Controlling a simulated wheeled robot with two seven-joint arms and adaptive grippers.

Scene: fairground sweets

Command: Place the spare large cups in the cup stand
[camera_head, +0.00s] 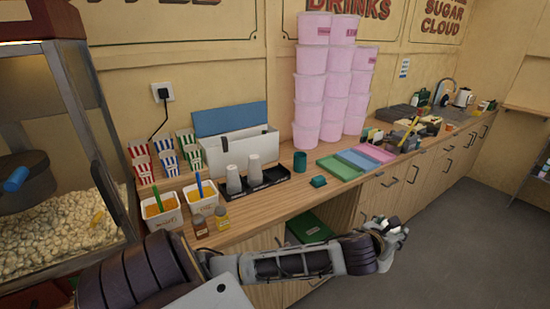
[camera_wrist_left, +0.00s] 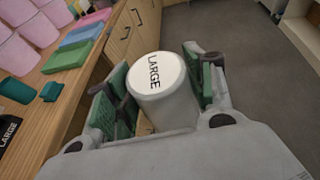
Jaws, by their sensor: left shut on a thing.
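My left gripper (camera_head: 388,240) reaches out past the counter's front edge, over the floor side. In the left wrist view, the gripper (camera_wrist_left: 160,98) is shut on a white cup (camera_wrist_left: 158,82) marked LARGE, held between its green-padded fingers. The black cup stand (camera_head: 270,181) is on the counter, left of the gripper. Two upright cup stacks stand at it, a grey-white one (camera_head: 233,180) and a white one (camera_head: 254,168). A corner of the stand with the word LARGE shows in the left wrist view (camera_wrist_left: 8,132). My right gripper is out of view.
A teal cup (camera_head: 300,161) and a smaller teal item (camera_head: 318,181) are right of the stand. Coloured trays (camera_head: 340,167) and stacked pink tubs (camera_head: 325,85) are farther right. Sauce tubs (camera_head: 162,211) and jars (camera_head: 222,217) are left. A white box (camera_head: 240,148) stands behind.

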